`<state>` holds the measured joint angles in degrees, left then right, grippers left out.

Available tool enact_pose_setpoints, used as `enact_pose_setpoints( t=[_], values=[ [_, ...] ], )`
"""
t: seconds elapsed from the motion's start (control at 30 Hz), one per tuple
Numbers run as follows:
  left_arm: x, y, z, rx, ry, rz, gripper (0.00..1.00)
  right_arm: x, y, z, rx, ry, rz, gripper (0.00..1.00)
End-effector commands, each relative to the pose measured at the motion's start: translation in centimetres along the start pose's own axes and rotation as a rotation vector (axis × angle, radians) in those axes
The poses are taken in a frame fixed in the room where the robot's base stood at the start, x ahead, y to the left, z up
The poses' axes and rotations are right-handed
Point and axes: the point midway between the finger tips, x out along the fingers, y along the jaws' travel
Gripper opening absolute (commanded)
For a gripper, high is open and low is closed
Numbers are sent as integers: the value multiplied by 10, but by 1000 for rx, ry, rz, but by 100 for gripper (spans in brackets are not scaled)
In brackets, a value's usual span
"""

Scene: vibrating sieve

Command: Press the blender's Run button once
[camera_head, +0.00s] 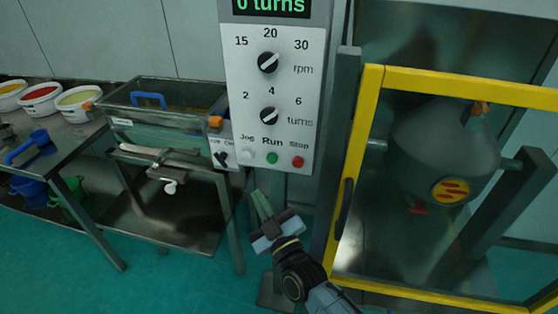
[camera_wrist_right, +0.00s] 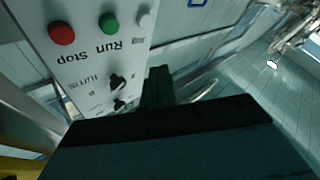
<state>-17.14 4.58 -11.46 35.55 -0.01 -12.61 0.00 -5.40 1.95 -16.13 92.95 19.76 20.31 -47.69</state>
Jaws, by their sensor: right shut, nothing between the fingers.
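The blender's control panel (camera_head: 236,88) is a white upright box with a green display reading "0 turns", two black knobs and a row of buttons. The green Run button (camera_head: 272,158) sits between the white Jog button (camera_head: 247,155) and the red Stop button (camera_head: 298,162). My right gripper (camera_head: 262,204) is shut and empty, below the panel and apart from it. In the right wrist view the Run button (camera_wrist_right: 108,23) appears upside down beyond the fingers (camera_wrist_right: 158,85). The grey blender drum (camera_head: 435,140) is behind the yellow frame. My left gripper is not in view.
A yellow-framed guard (camera_head: 367,130) with a dark handle (camera_head: 344,207) stands right of the panel. A sieve machine (camera_head: 165,110) with a small switch box (camera_head: 222,153) is to the left. A table with tubs (camera_head: 40,98) and a blue scoop (camera_head: 28,144) stands at far left.

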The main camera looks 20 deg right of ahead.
Motion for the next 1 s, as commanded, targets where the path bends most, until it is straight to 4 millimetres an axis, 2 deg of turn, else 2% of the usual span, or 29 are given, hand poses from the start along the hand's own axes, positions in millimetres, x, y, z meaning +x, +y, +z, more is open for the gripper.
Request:
enact_pose_setpoints(
  t=[0.13,0.53,1.0],
  values=[
    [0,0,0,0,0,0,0,2,3,-6,-2,15,11,0],
    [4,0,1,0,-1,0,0,6,6,-1,-3,13,11,0],
    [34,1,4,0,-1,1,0,48,36,30,-5,13,10,0]
  ],
)
